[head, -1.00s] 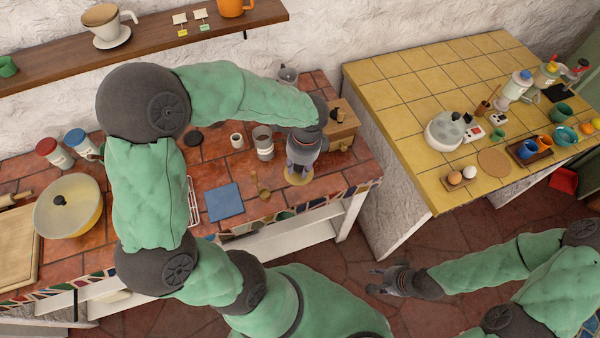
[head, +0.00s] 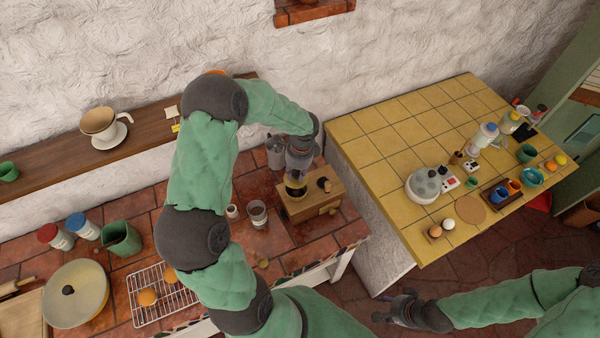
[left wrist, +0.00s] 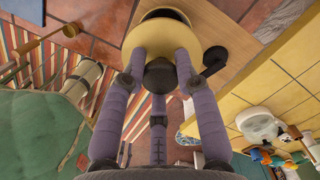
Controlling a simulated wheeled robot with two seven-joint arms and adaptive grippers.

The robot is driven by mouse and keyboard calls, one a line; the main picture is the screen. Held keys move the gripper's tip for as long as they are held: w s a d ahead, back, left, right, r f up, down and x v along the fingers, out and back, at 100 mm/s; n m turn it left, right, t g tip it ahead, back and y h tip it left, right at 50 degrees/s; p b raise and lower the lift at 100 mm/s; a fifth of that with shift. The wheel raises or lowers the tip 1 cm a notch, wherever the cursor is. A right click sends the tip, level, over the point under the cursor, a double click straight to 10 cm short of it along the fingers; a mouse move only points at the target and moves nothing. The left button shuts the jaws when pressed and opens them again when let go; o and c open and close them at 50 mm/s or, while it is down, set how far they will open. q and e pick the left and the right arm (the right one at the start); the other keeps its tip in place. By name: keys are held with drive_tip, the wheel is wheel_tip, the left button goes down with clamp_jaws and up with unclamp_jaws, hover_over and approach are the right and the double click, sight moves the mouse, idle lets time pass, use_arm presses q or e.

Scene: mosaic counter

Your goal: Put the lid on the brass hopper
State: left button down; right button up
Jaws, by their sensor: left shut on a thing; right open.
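The brass hopper (head: 295,193) sits on a wooden grinder box (head: 318,204) with a dark round mouth facing up. My left gripper (head: 296,176) is just over it, shut on the lid by its dark knob. In the left wrist view the yellow brass lid (left wrist: 138,42) hangs below the fingers (left wrist: 158,75). It hides part of the hopper's dark mouth (left wrist: 165,14), which shows past its far edge. I cannot tell whether lid and hopper touch. My right gripper (head: 386,311) is open and empty, away over the floor.
The grinder's black crank knob (head: 323,184) is close to the right of the hopper. A metal cup (head: 257,213) and a small white cup (head: 232,211) stand to the left. A grey canister (head: 274,152) is behind. A yellow-tiled counter (head: 370,140) lies to the right.

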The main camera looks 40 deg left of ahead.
sight(296, 178)
use_arm(q)
drive_tip(key=shift+w+a, duration=0.1)
drive_tip(key=shift+f+b, duration=0.4)
drive_tip(key=shift+f, duration=0.05)
drive_tip(key=shift+f+b, duration=1.1)
drive_tip(key=shift+f, duration=0.6)
drive_tip(key=shift+f+b, duration=0.6)
drive_tip(key=shift+f, duration=0.15)
drive_tip(key=shift+f+b, duration=0.45)
drive_tip(key=shift+b, duration=0.2)
